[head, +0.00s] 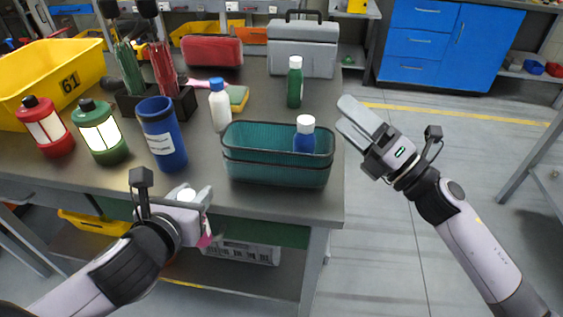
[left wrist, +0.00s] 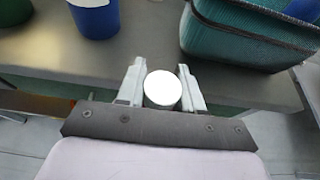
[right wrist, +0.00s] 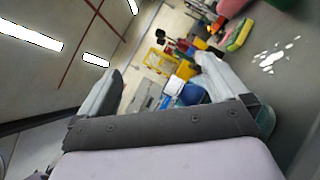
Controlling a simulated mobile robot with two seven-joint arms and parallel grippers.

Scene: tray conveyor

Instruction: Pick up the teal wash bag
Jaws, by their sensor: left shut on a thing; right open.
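The teal wash bag (head: 275,172) is an open-topped mesh container near the front right of the grey bench. A blue bottle with a white cap (head: 304,138) stands in it. Its side also shows in the left wrist view (left wrist: 235,48). My left gripper (head: 192,194) is at the bench's front edge, left of the bag and apart from it. It is shut on a white-topped thing (left wrist: 162,89); a pink part shows below in the head view. My right gripper (head: 352,120) is open and empty, just right of the bag, beyond the bench's right edge.
A grey toolbox (head: 302,50) is farther back. Open floor lies right.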

